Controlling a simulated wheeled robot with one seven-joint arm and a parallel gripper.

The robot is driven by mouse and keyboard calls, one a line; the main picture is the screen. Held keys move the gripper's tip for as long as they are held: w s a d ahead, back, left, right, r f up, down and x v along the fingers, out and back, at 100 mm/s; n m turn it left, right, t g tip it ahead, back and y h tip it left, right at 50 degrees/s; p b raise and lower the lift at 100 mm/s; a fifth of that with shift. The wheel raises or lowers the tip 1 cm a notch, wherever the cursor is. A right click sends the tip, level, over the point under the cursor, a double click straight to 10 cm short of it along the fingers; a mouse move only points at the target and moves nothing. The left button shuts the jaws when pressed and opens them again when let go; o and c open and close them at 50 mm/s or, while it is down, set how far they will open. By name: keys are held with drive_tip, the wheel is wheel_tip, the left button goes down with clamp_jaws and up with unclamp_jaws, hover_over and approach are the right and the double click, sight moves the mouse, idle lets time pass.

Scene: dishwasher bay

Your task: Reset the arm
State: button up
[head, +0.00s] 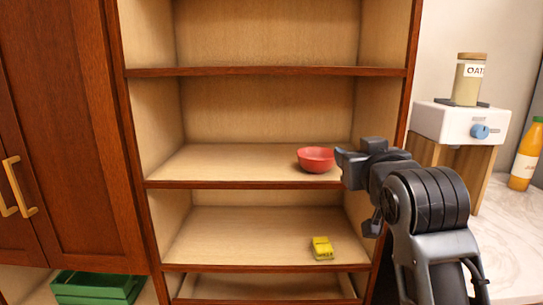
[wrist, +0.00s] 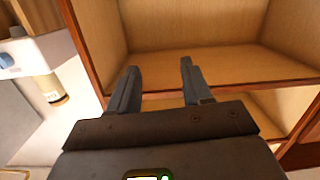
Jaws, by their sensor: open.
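My arm comes up from the lower right in the head view, and my gripper (head: 343,163) is at the right side of the shelf unit (head: 275,185). In the wrist view my gripper (wrist: 160,66) shows two dark fingers spread apart with nothing between them. A red bowl (head: 316,157) sits upright on the middle shelf, just left of my gripper in the head view. The gripper partly overlaps that shelf's right end. The bowl does not show in the wrist view.
A yellow packet (head: 321,248) lies on the shelf below. At right, an oat jar (head: 468,82) stands on a white appliance (head: 460,122), near an orange bottle (head: 526,157). The upper shelf is empty.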

drive_tip(key=s+d+f+g, duration=0.1)
drive_tip(key=s+d+f, duration=0.1)
drive_tip(key=s+f, duration=0.95)
drive_tip(key=s+d+f, duration=0.2)
drive_tip(key=s+f, duration=0.9)
drive_tip(key=f, duration=0.2)
drive_tip(key=s+d+r+m+g, duration=0.1)
drive_tip(key=s+d, duration=0.1)
drive_tip(key=s, duration=2.7)
drive_tip(key=shift+s, duration=0.25)
